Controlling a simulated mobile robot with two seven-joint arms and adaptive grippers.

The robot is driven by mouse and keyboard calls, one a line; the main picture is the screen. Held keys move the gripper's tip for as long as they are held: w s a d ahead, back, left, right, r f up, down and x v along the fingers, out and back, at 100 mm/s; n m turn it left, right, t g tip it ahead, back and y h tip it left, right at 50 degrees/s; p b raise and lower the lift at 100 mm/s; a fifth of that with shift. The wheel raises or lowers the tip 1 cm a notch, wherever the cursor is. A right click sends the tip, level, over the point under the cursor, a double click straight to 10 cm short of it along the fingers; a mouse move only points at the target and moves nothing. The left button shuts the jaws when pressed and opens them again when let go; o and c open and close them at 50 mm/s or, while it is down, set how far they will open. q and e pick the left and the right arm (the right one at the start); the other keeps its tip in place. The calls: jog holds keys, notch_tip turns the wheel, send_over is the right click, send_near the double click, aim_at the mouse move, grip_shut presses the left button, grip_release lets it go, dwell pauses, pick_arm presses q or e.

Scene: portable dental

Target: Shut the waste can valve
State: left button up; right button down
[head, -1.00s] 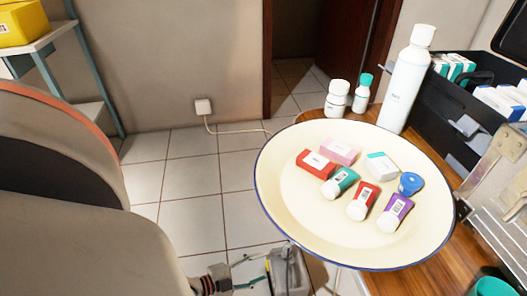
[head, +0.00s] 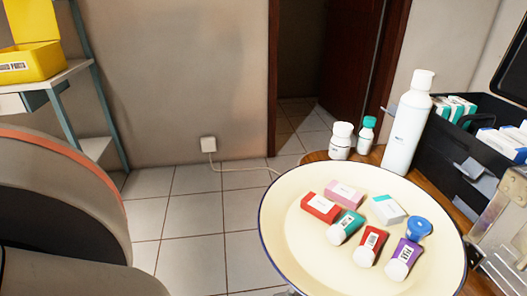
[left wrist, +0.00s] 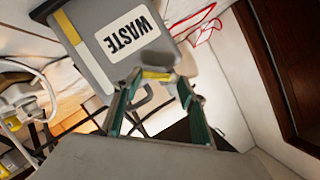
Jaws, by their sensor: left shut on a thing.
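In the left wrist view, a grey waste can (left wrist: 92,45) with a white "WASTE" label appears tilted, close in front of my left gripper (left wrist: 159,82). The teal-edged fingers of my left gripper reach the can's lower edge and are shut on a small yellow part there, which looks like the valve (left wrist: 157,75). The fingers partly hide that part, so I cannot tell how far it is turned. The head view shows neither the can nor my left gripper. My right gripper is in neither view.
In the head view, a cream round tray (head: 300,250) with small boxes and tubes stands at lower right. A white bottle (head: 408,125) and a black case (head: 450,165) stand behind it. A yellow box (head: 32,65) sits on a left shelf. Middle floor is clear.

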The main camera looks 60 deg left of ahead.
pick_arm(q)
jog(key=n+h, duration=0.1)
jog(key=n, duration=0.1)
jog(key=r+n+g+h, duration=0.1)
jog(key=n, duration=0.1)
jog(key=n+g+h+p, duration=0.1)
jog(key=shift+s+d+r+n+h, duration=0.25)
jog(key=shift+s+d+n+h, duration=0.05)
jog(key=shift+d+n, duration=0.1)
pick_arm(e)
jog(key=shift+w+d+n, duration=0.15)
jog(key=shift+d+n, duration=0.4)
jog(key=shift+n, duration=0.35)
pick_arm(q)
jog(key=o, duration=0.9)
jog(key=shift+r, duration=0.1)
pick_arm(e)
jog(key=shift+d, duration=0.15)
pick_arm(q)
jog(key=shift+w+a, duration=0.2)
jog(key=shift+a, duration=0.15)
